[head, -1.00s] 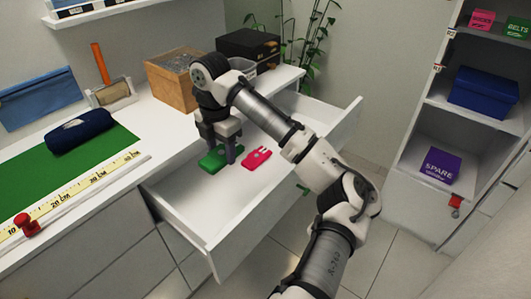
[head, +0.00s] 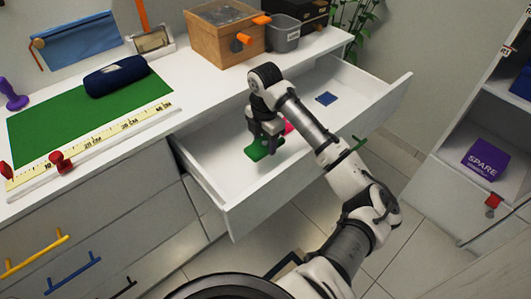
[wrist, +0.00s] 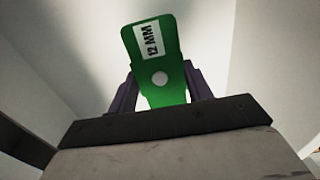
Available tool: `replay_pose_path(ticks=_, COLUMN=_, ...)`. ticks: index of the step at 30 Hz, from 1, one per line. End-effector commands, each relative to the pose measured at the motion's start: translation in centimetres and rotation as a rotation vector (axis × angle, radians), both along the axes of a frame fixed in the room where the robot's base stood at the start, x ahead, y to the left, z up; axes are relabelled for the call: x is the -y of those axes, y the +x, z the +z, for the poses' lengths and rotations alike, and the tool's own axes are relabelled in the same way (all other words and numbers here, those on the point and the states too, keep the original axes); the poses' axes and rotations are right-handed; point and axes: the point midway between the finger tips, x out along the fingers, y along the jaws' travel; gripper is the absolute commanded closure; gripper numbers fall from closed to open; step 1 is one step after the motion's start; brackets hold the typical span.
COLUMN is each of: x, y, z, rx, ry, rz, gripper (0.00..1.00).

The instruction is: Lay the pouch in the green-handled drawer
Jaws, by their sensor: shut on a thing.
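A dark navy, rounded pouch (head: 115,76) lies on the green mat on the counter. A flatter blue zipped pouch (head: 75,42) is at the back wall. The open white drawer (head: 235,205) has a green handle (head: 358,145) on its front. My gripper (head: 265,138) points down inside this drawer, away from both pouches. It is shut on a green tag (wrist: 158,60) marked "12 MM", held between the dark fingers in the wrist view. I cannot tell whether the tag touches the drawer floor.
A pink piece (head: 289,127) is partly hidden behind my gripper, and a blue square (head: 326,98) lies farther back in the drawer. A wooden box (head: 222,38) and grey bin (head: 284,35) stand on the counter. A ruler (head: 95,140) edges the mat. Shelves (head: 500,120) stand at right.

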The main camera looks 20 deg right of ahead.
Motion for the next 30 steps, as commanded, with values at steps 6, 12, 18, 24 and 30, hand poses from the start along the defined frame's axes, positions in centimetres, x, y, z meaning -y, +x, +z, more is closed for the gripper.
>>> replay_pose_path(ticks=6, x=0.0, y=0.0, z=-2.2, rx=0.0, ry=0.001, rz=-0.001, gripper=0.76)
replay_pose_path(ticks=12, x=0.0, y=-0.1, z=-4.4, rx=-0.002, ry=0.002, rz=-0.001, gripper=0.76)
replay_pose_path(ticks=18, x=0.0, y=0.0, z=-6.5, rx=0.0, ry=0.001, rz=0.0, gripper=0.76)
replay_pose_path(ticks=24, x=0.0, y=0.0, z=-6.5, rx=0.0, ry=0.0, rz=0.0, gripper=0.76)
replay_pose_path(ticks=30, x=0.0, y=0.0, z=-6.7, rx=0.0, ry=0.001, rz=0.0, gripper=0.38)
